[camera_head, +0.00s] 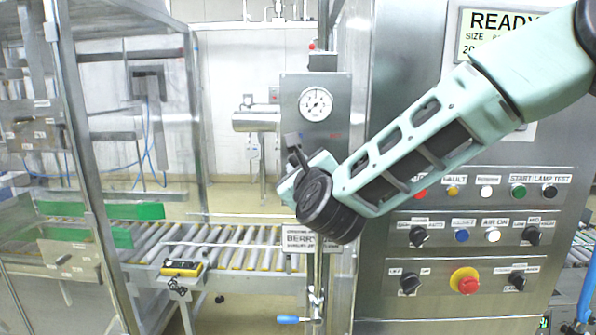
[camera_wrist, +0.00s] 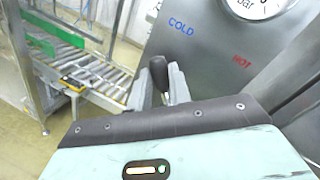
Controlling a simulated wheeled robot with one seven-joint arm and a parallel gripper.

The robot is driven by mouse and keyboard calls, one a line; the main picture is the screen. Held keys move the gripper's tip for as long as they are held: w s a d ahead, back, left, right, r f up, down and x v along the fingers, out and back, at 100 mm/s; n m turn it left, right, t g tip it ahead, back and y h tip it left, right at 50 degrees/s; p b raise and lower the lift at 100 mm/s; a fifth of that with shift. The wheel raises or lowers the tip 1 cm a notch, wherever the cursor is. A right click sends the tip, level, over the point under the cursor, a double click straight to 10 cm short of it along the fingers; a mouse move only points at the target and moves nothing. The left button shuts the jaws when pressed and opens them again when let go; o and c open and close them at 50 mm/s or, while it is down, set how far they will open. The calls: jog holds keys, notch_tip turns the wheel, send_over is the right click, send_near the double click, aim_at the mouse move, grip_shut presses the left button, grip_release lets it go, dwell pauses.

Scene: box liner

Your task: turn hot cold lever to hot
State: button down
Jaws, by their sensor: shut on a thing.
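The hot cold lever (camera_wrist: 158,72) has a dark knob and stands between the fingers of my gripper (camera_wrist: 161,90) in the wrist view. The fingers are shut on it. In the head view, the lever (camera_head: 293,141) tilts up and left from the steel gauge panel, and my gripper (camera_head: 298,168) covers its lower part. The blue COLD label (camera_wrist: 181,27) is above and right of the knob in the wrist view. The red HOT label (camera_wrist: 242,61) is farther right. The lever is on the COLD side; its pivot is hidden.
A round pressure gauge (camera_head: 316,104) sits on the panel above my gripper. A control cabinet (camera_head: 400,120) with buttons and switches stands close on the right. A roller conveyor (camera_head: 235,245) and a framed machine are at left. A blue-handled valve (camera_head: 288,320) is below.

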jog(key=d+m+t+h+b, duration=0.1)
jog(key=d+m+b, duration=0.2)
jog(key=m+b, duration=0.6)
jog(key=d+f+m+t+h+b, duration=0.1)
jog(key=d+m+b, duration=0.3)
jog(key=b, duration=2.8)
jog(key=m+t+h, duration=0.1)
jog(key=m, duration=0.3)
jog(key=shift+d+m+b, duration=0.15)
jog(key=shift+m+b, duration=0.15)
jog(key=shift+m, duration=0.1)
jog(key=shift+s+h, duration=0.1)
jog(key=shift+h, duration=0.3)
jog(key=shift+d, duration=0.1)
jog(key=c, duration=1.3)
grip_release()
jog(key=shift+r, duration=0.1)
jog(key=shift+s, duration=0.1)
jog(key=b+v, duration=0.4)
jog(key=v, duration=1.3)
jog(key=shift+f, duration=0.3)
